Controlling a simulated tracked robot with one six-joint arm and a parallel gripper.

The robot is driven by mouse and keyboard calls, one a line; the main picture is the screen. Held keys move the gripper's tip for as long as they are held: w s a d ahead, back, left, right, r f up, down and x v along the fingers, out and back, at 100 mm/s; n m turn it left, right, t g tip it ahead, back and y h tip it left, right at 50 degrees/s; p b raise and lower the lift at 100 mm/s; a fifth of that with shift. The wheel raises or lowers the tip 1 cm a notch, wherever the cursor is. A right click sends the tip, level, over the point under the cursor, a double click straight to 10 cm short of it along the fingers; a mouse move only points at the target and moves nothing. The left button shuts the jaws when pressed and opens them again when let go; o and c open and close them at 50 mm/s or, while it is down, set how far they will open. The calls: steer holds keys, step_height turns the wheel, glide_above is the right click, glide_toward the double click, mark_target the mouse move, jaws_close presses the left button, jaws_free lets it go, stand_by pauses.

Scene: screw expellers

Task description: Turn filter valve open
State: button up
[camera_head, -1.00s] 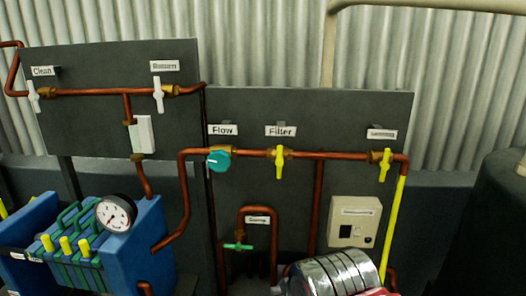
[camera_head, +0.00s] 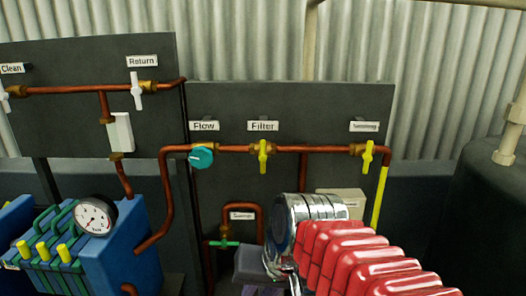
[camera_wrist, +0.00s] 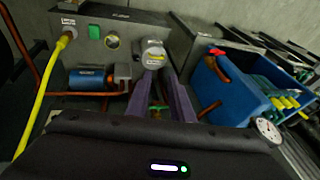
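The filter valve (camera_head: 263,156) has a yellow handle and sits on the horizontal copper pipe under the "Filter" label (camera_head: 263,126). Its handle hangs vertically, across the pipe. My gripper shows in the wrist view (camera_wrist: 154,78) as two purple fingers standing apart, with nothing held between them. In the head view a grey-purple part of it shows low, beside my chrome and red arm, below the filter valve and apart from it. I cannot clearly make out the filter valve in the wrist view.
The teal flow knob (camera_head: 201,156) is left of the filter valve; another yellow valve (camera_head: 367,156) is to its right. A lower pipe carries a green-handled valve (camera_head: 224,243). A blue press with a gauge (camera_head: 97,214) stands at left, a dark tank (camera_head: 485,210) at right.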

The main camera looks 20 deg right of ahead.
steer(key=w+r+m+g+y, duration=0.1)
steer(key=w+r+m+y, duration=0.25)
steer(key=w+m, duration=0.4)
steer(key=m+t+y, duration=0.8)
steer(key=m+y, duration=0.1)
steer(key=m, duration=0.5)
glide_toward(263, 155)
steer(key=s+d+r, duration=0.1)
steer(key=d, duration=0.2)
steer(key=shift+s+d+r, duration=0.15)
steer(key=shift+s+d, duration=0.05)
steer(key=shift+w+a, duration=0.1)
steer(key=shift+a, duration=0.05)
steer(key=x, duration=1.3)
steer(key=shift+a, duration=0.35)
steer(key=shift+c, duration=0.3)
jaws_close()
